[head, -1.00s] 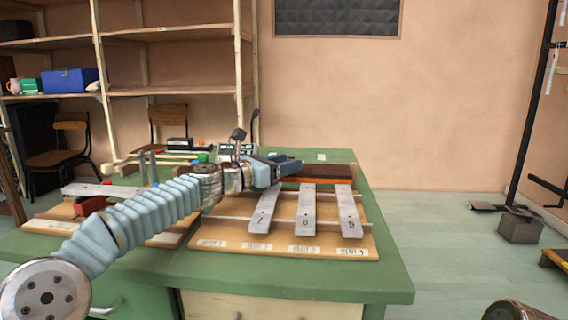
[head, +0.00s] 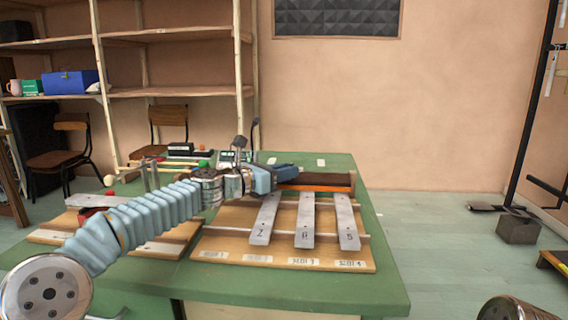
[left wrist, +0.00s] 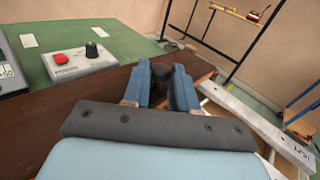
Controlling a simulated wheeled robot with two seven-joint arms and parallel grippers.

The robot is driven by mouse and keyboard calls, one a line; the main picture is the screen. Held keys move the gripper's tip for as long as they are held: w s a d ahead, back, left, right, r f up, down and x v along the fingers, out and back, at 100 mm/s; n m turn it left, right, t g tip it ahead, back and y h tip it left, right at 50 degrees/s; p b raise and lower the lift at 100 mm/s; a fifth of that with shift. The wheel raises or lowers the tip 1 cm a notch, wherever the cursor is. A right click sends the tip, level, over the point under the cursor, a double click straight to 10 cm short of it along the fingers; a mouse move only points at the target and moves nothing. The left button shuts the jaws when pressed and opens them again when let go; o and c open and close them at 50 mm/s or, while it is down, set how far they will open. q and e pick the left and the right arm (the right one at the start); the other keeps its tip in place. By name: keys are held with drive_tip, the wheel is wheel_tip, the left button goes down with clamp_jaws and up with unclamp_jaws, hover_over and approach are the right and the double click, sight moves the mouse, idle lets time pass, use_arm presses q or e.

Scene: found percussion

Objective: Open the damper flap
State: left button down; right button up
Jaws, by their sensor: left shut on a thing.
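The damper flap is a dark brown board (head: 325,180) at the far end of the metal bars on the green table. In the left wrist view the brown board (left wrist: 90,118) runs beneath my gripper. My left gripper (head: 292,172) reaches over the flap from the left. In the left wrist view its two blue fingers (left wrist: 168,78) are shut on a black knob (left wrist: 168,73) on the flap. An orange edge (head: 318,188) shows under the flap's near side. The gripper's body hides part of the flap. My right gripper is not in view.
Metal bars (head: 305,220) lie on a wooden board with slot labels (head: 300,262). A box with a red button and black knob (left wrist: 80,62) stands beyond the flap. Mallets and other items lie at the left. The table's right edge is clear.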

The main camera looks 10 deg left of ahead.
use_arm(q)
drive_tip(key=shift+w+r+n+g+y+p, duration=0.25)
drive_tip(key=shift+r+p, duration=0.35)
drive_tip(key=shift+p, duration=1.2)
drive_tip(key=shift+w+r+n+g+y+p, duration=0.15)
drive_tip(key=shift+r+n+g+p, duration=0.3)
drive_tip(key=shift+p, duration=1.3)
drive_tip(key=shift+w+d+r+p, duration=0.1)
drive_tip(key=shift+p, duration=0.2)
drive_tip(key=shift+w+n+g+y, duration=0.3)
drive_tip(key=shift+n+g+y, duration=0.1)
drive_tip(key=shift+g, duration=0.1)
drive_tip(key=shift+w+r+n+g+y, duration=0.3)
drive_tip(key=shift+w+r+n+g, duration=0.2)
drive_tip(key=shift+w+n+g, duration=0.25)
drive_tip(key=shift+s, duration=0.1)
drive_tip(key=c, duration=0.9)
unclamp_jaws()
